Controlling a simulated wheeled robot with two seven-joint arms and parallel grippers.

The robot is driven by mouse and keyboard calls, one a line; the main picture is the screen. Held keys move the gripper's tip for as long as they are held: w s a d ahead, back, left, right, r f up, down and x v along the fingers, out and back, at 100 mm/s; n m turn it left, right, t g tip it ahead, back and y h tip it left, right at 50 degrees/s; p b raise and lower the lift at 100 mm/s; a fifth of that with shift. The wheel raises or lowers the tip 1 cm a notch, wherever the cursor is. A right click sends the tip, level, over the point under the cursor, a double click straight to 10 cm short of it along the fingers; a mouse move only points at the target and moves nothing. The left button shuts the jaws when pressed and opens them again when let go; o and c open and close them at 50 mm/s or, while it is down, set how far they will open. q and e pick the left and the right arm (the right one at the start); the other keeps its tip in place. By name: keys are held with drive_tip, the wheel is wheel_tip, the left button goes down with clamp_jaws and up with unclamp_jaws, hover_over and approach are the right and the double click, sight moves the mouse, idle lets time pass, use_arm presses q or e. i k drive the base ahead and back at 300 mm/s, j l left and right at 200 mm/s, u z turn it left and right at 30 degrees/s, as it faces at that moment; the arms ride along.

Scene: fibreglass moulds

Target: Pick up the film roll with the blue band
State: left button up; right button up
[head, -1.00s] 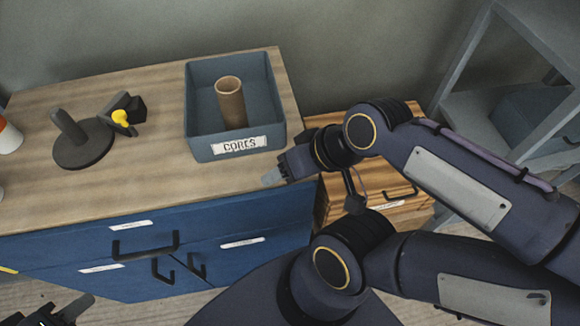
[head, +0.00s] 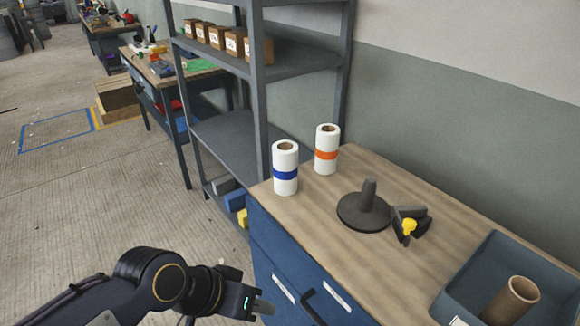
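The film roll with the blue band (head: 285,168) is a white roll standing upright near the left end of the wooden cabinet top (head: 420,240). A second white roll with an orange band (head: 327,149) stands upright just behind it to the right. My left gripper (head: 264,306) is low in the head view, in front of the blue cabinet and well apart from both rolls. Its fingers show small, and I cannot tell how far apart they are. Nothing shows in it. My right gripper is not in view.
A dark round base with a post (head: 364,207) and a dark dispenser with a yellow knob (head: 409,226) stand right of the rolls. A blue-grey bin (head: 497,255) holds a cardboard core (head: 512,300). A grey shelf unit (head: 262,90) rises behind the rolls at the left.

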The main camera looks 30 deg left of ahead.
sight(285, 152)
drive_tip(key=i+j+z, duration=0.15)
drive_tip(key=j, duration=1.15)
drive_tip(key=j+z, duration=0.15)
drive_tip(key=j, duration=1.15)
drive_tip(key=i+j, duration=0.15)
drive_tip(key=j, duration=0.15)
drive_tip(key=i+j, duration=0.2)
drive_tip(key=i+j+z, duration=0.1)
drive_tip(key=j, duration=0.35)
